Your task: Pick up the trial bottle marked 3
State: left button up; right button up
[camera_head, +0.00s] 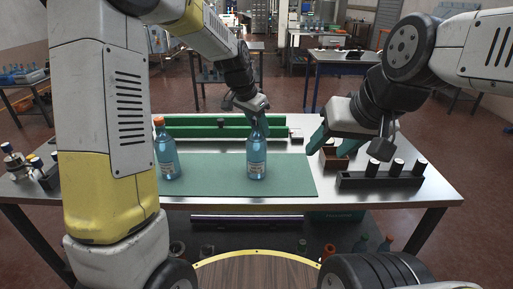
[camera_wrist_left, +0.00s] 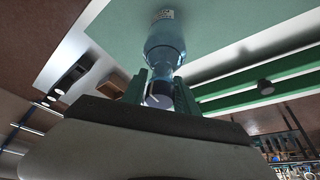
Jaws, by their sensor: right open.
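A clear blue bottle (camera_head: 256,158) stands upright at the middle of the green mat (camera_head: 215,187). It also shows in the left wrist view (camera_wrist_left: 164,45), its cap end nearest the camera. Labels are too small to read a number. My left gripper (camera_head: 254,113) is over this bottle from above, its fingers (camera_wrist_left: 159,88) on either side of the cap and neck; whether they press on it is unclear. Another blue bottle (camera_head: 167,155) with an orange cap stands on the mat's left. My right gripper (camera_head: 350,146) is open, above the table's right side.
A dark rack (camera_head: 380,181) with several white-capped vials and a small brown box (camera_head: 335,160) are at the right. Green rails (camera_head: 205,131) run behind the mat. Small jars (camera_head: 13,158) stand at the far left. The mat's front is clear.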

pick_arm(q)
grip_shut()
jog(key=shift+s+a+f, duration=0.1)
dwell(1.0)
